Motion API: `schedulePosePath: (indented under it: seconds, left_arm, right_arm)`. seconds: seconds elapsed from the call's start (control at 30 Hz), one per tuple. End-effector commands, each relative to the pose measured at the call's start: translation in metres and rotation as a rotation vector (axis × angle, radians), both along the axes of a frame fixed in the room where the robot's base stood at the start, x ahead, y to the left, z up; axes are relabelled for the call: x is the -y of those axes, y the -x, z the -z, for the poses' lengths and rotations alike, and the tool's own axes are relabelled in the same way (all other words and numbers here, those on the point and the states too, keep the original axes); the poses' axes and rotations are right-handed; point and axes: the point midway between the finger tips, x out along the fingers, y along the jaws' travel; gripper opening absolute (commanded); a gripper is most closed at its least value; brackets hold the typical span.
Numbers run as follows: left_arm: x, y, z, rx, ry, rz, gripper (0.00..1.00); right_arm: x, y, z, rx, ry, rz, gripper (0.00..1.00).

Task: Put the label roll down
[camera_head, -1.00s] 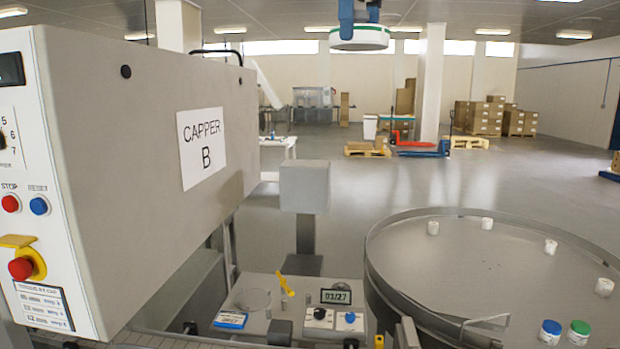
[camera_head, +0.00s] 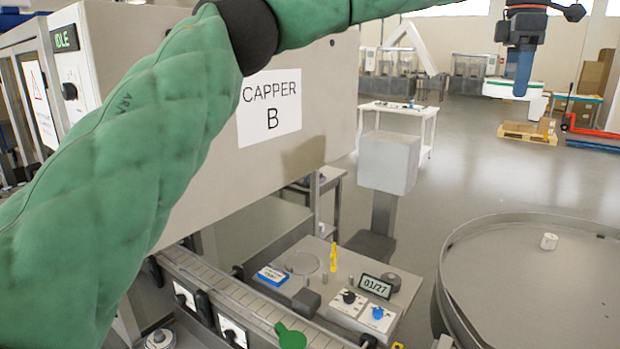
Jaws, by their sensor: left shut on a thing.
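The label roll (camera_head: 505,90), a white disc with a green edge, hangs in the air at the upper right. My left arm, in a green quilted sleeve, crosses the picture from the lower left and leaves through the top edge. My left gripper (camera_head: 523,76), with blue fingers, points down with its tips at the roll and is shut on it. The roll's underside and the exact grip are hard to see at this size. My right gripper is not in view.
The capper machine (camera_head: 330,75) fills the left and centre behind my arm. Below it are a conveyor (camera_head: 250,305) and a grey panel (camera_head: 330,280) with knobs. A round turntable (camera_head: 550,270) stands at the right. A white table (camera_head: 400,112) is farther back, with open floor around it.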

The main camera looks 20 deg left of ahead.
Motion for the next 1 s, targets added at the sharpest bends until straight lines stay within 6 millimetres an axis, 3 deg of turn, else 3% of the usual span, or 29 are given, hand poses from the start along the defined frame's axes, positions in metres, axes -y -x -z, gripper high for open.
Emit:
schedulePosePath:
  seconds: [0.23,0.5,0.67,1.0]
  left_arm:
    - [-0.052,-0.049,0.074,-0.008,0.002,-0.335,0.63]
    - [-0.111,-0.090,0.157,-0.008,0.000,-0.718,0.63]
    - [-0.147,-0.108,0.207,-0.007,-0.002,-0.950,0.63]
    - [-0.231,-0.131,0.316,-0.008,-0.003,-1.449,0.63]
  right_arm:
    - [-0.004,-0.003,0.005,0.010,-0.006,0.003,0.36]
    - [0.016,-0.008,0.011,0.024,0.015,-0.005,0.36]
    - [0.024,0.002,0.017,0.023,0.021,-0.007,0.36]
    - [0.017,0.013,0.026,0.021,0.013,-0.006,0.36]
